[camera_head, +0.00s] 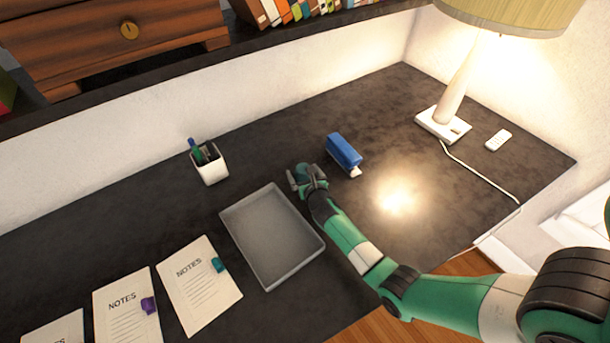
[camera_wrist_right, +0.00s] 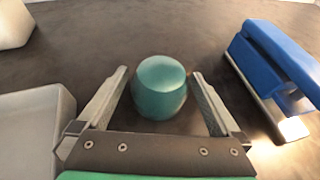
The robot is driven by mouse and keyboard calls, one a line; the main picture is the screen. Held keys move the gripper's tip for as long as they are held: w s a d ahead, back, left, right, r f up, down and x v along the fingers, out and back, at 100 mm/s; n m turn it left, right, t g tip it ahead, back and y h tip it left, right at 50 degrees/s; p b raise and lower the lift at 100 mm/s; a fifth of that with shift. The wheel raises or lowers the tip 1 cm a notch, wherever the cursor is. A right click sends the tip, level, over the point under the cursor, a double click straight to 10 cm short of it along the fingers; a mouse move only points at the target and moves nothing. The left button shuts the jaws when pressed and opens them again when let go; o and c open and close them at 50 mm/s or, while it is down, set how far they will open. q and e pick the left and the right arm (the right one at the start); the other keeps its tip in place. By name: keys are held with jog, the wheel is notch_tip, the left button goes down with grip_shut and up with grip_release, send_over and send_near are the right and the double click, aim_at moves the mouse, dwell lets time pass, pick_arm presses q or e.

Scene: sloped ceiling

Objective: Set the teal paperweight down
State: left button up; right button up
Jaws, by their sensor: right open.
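The teal paperweight (camera_wrist_right: 159,88) is a rounded, barrel-shaped piece. In the right wrist view it stands upright on the dark desk between the two fingers of my right gripper (camera_head: 304,177). The fingers are spread, with a visible gap on each side of the paperweight, so the gripper is open around it and not clamping it. In the head view the gripper is low over the desk, between the grey tray and the blue stapler, and largely covers the paperweight. My left gripper is out of view.
The grey tray (camera_head: 268,236) lies just left of my right gripper. The blue stapler (camera_head: 344,151) is close on its right. A pen cup (camera_head: 210,165) stands further back. Several note sheets lie front left. A lamp (camera_head: 452,101) and a remote (camera_head: 498,140) are at right.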

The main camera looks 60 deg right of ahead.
jog(key=p+v, duration=0.4)
jog(key=v, duration=0.7)
jog(key=shift+s+a+r, duration=0.1)
jog(key=shift+r, duration=0.05)
jog(key=shift+s+a+r, duration=0.1)
jog(key=shift+s+a, duration=0.15)
